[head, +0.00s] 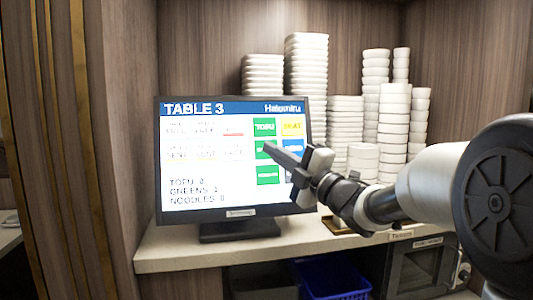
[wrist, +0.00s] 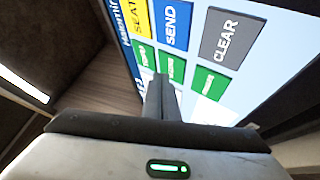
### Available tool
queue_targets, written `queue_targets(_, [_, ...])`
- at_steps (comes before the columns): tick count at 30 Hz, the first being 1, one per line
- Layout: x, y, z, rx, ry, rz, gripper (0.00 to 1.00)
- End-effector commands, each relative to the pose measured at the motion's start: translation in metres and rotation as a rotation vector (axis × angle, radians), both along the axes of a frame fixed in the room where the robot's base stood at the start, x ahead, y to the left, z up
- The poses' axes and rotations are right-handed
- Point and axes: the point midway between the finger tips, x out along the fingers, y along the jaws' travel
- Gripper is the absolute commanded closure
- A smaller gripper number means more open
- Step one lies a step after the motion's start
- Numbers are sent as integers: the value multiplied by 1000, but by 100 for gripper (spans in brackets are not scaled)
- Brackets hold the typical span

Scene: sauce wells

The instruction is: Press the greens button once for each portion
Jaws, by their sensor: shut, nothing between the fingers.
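The order screen (head: 200,180) stands on the counter, headed TABLE 3. Its list reads TOFU 0, GREENS 1, NOODLES 0. The green greens button (head: 260,152) is the middle of three stacked green buttons and is partly hidden by my gripper (head: 268,148). My gripper is shut and empty, its fingertips pointing at the screen in front of this button. In the wrist view the greens button (wrist: 175,64) shows just beyond the fingertips (wrist: 162,80). I cannot tell whether they touch the glass.
The tofu button (head: 265,127) is above and the noodles button (head: 268,174) below. A yellow SEAT button (head: 292,127), blue SEND button (wrist: 173,22) and grey CLEAR button (wrist: 226,38) are alongside. Stacked white bowls (head: 306,70) stand behind the screen. A blue basket (head: 340,282) is below the counter.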

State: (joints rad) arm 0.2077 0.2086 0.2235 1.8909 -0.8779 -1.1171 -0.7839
Motion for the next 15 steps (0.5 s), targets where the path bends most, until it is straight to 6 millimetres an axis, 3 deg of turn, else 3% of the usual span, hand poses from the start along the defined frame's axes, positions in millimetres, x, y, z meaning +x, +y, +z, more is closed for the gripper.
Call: queue_targets(15, [-13,-4,3,-1,-2,-2,100])
